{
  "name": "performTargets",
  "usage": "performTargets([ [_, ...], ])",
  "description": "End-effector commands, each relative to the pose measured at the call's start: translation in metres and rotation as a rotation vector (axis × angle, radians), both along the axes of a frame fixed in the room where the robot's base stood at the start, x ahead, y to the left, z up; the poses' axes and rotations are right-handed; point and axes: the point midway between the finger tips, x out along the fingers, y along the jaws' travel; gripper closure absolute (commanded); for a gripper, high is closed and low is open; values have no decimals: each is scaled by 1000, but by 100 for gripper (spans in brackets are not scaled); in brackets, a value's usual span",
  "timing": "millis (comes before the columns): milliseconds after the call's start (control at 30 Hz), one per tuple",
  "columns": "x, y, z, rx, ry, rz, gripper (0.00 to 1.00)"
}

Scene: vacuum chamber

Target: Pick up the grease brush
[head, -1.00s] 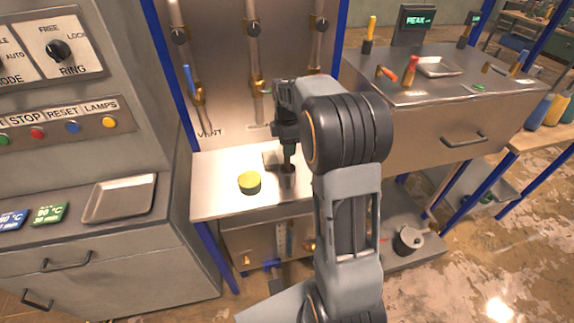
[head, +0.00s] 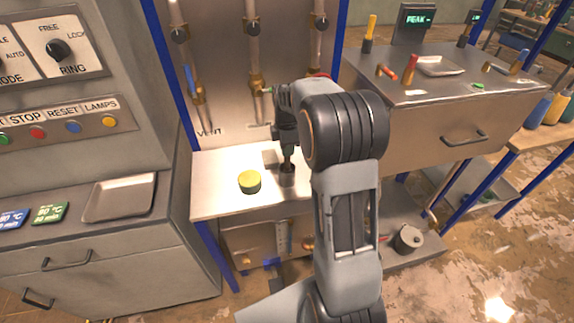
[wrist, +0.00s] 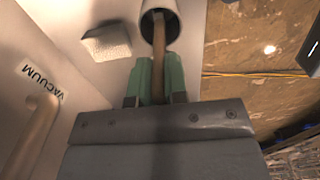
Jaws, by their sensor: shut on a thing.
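The grease brush (wrist: 160,35) shows in the wrist view as a thin wooden handle standing in a grey metal cup (wrist: 146,28). Its bristle end is hidden inside the cup. My gripper (wrist: 157,66), with green fingers, is shut on the handle just outside the cup's mouth. In the head view my gripper (head: 287,160) points down over the cup (head: 287,179), which stands on the pale bench shelf; the brush itself is hidden there.
A yellow-topped round tin (head: 249,182) stands left of the cup. A small pale block (head: 270,158) lies just behind; it also shows in the wrist view (wrist: 107,42). Pipes with valves (head: 254,80) rise behind. The shelf's left part is clear.

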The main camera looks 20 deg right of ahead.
Motion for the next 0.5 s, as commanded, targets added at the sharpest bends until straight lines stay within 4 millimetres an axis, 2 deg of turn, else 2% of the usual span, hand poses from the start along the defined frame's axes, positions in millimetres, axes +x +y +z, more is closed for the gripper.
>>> performTargets([
  [267, 0, 0, 2, 0, -2, 0, 100],
  [367, 1, 0, 12, -1, -5, 0, 100],
  [500, 1, 0, 36, -1, -6, 0, 100],
])
